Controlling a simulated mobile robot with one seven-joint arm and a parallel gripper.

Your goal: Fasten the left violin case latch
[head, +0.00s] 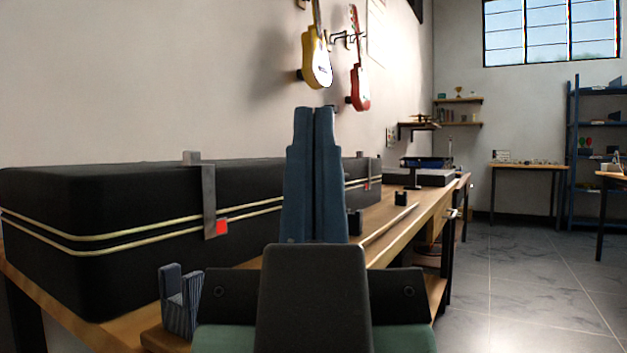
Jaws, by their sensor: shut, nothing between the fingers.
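The black violin case (110,200) lies closed on the wooden bench, with two pale trim lines along its side. The left latch (209,200) is a grey metal strip from the lid edge down across the seam, with a red tab (221,227) by its lower end. I cannot tell whether it is fastened. A second latch (369,170) with a red tab is farther along the case. My gripper (315,112) is shut and empty, its blue fingers together, pointing away from me. In the picture it is right of the left latch and hides part of the case.
The bench (415,222) runs away to the right, carrying a thin stick (392,228), a small black holder (401,198) and a dark box (428,177). A striped blue holder (181,300) stands at the near left. Guitars (317,60) hang on the wall. The right floor (520,270) is clear.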

